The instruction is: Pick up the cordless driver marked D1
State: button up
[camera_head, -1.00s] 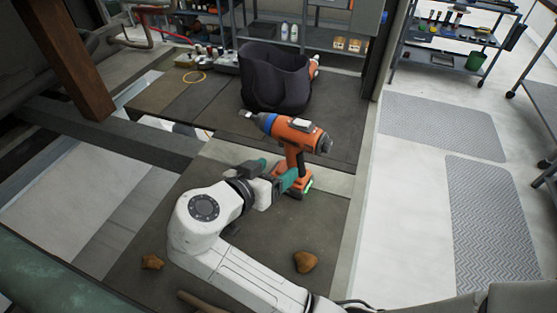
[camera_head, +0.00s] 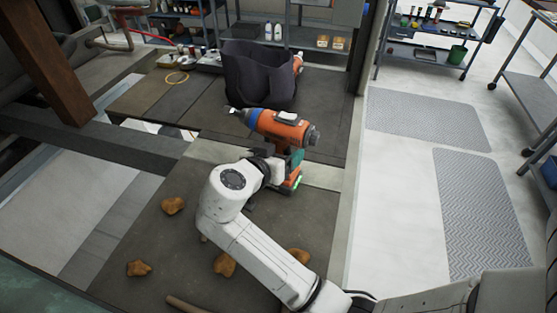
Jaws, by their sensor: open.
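An orange cordless driver (camera_head: 284,130) with a blue collar stands upright on its battery base on the dark board, its nose pointing left. I cannot read any D1 mark. My gripper (camera_head: 288,162) is at the driver's handle, below its body. One green fingertip shows at the right, close against the handle. The other finger is hidden behind my wrist. The jaws are open; whether they touch the handle I cannot tell. My wrist covers part of the handle and base.
A black open bag (camera_head: 258,75) stands just behind the driver. Brown lumps (camera_head: 173,205) lie on the near board, some beside my arm. A yellow ring (camera_head: 177,78) lies at the back left. A brown wooden post (camera_head: 48,60) rises at the left.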

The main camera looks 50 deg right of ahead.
grip_shut()
dwell(0.6)
jog(key=shift+r, duration=0.25)
